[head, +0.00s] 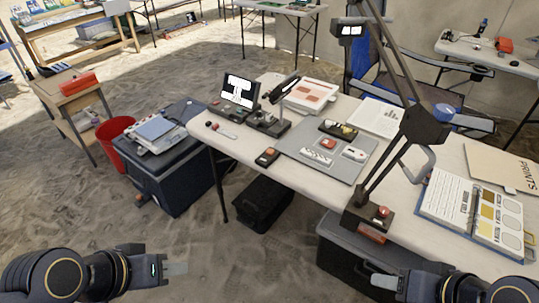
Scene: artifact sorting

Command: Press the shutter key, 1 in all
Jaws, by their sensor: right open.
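A small dark box with an orange-red top (267,157) sits at the near edge of the white table (235,150). A red button or block (328,143) lies on the grey mat (300,138). I cannot tell which of them is the shutter key. A screen with a white figure (240,90) and a small stand device (270,118) stand behind the dark box. My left gripper (175,268) is low at the left, well away from the table; its jaw opening is unclear. My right gripper (372,274) is open, low in front of the table, touching nothing visible.
A lamp arm (390,165) rises from a base with a red knob (382,212) at the near edge. A ring binder (470,212) lies at the right. A dark bin (185,175) and red bucket (117,135) stand at the left. Sandy floor there is open.

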